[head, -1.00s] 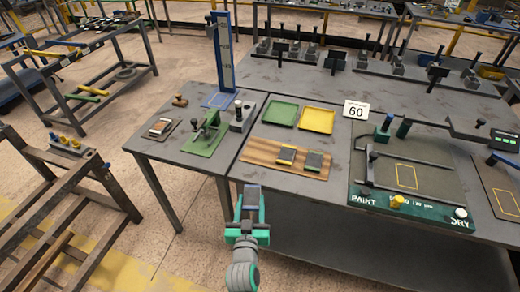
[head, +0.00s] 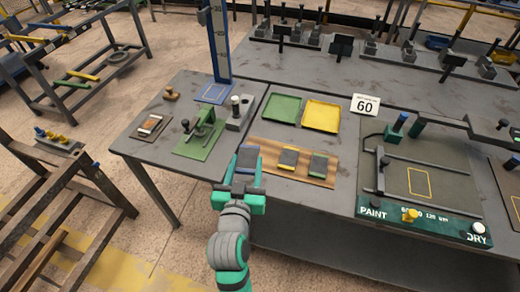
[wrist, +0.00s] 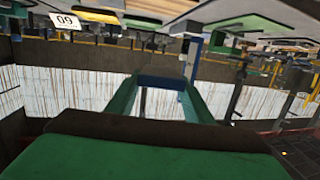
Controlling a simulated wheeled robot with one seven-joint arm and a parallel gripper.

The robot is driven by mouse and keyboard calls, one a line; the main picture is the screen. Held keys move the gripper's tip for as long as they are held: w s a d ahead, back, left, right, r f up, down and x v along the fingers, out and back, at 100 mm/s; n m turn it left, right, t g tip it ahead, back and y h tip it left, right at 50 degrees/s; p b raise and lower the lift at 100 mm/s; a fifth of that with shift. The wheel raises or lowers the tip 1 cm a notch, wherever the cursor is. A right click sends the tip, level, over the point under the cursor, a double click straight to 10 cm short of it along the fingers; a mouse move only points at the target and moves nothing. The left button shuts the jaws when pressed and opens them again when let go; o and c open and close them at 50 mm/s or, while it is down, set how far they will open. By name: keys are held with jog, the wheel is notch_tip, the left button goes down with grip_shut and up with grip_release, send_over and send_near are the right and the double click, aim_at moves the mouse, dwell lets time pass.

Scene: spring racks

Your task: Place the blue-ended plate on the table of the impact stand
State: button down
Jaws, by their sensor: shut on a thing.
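My gripper (head: 246,172) is shut on a small grey plate (head: 249,156) with a bluish end, taken to be the blue-ended plate. It holds the plate in front of the bench, near the left end of the wooden board. In the wrist view the plate (wrist: 162,82) spans the tips of the two green fingers. The impact stand (head: 219,45) is a blue upright column with scale marks. Its low table (head: 213,93) has a pale outline and looks empty. It lies farther back and left of my gripper.
A green press-like fixture (head: 200,135) and a grey block with a knob (head: 238,112) stand between my gripper and the stand. The wooden board (head: 267,165) holds other plates. Green (head: 281,109) and yellow (head: 321,115) trays lie behind. A paint station (head: 450,190) is at right.

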aim_at(254, 150)
jog(key=shift+r, duration=0.1)
jog(key=w+f, duration=0.1)
jog(key=w, duration=0.1)
jog(key=w+d+f, duration=0.1)
jog(key=w, duration=0.2)
jog(key=w+d+f, duration=0.1)
jog(key=w+f, duration=0.1)
jog(key=w, duration=0.1)
jog(key=shift+w, duration=0.2)
jog(key=w+f, duration=0.1)
jog(key=f, duration=0.1)
jog(key=w+d+f, duration=0.1)
jog(key=w+f, duration=0.1)
jog(key=shift+w, duration=0.3)
jog(key=shift+w+d+f, duration=0.15)
jog(key=shift+w+f, duration=0.35)
jog(key=shift+f, duration=0.15)
jog(key=shift+w+f, duration=0.15)
jog(key=shift+f, duration=0.4)
jog(key=shift+w+f, duration=0.15)
jog(key=shift+f, duration=0.95)
jog(key=shift+f, duration=0.2)
jog(key=c, duration=0.9)
grip_release()
jog(key=shift+f, duration=0.1)
